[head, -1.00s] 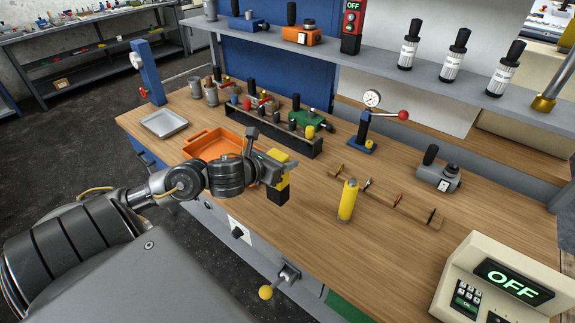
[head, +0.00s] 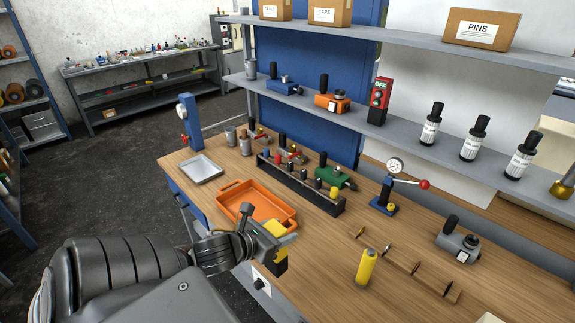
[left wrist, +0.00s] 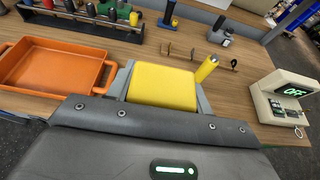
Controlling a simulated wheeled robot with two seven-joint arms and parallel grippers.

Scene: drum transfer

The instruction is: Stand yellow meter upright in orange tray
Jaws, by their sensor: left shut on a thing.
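My left gripper (head: 273,238) is shut on the yellow meter (head: 276,229), a block with a yellow upper part and a black lower part. In the head view the meter hangs roughly upright by the near right corner of the orange tray (head: 234,190); its height above the bench is hard to tell. In the left wrist view the meter's yellow face (left wrist: 162,87) lies between the two fingers, and the orange tray (left wrist: 50,68) is to its left. The tray is shallow, with handles, and looks empty. My right gripper is not in view.
A black rack (head: 300,186) of tools stands behind the tray, and a grey tray (head: 202,168) lies to its left. A yellow cylinder (head: 366,267) stands on the bench to the right, near a row of small hooks. Bare wood lies between cylinder and orange tray.

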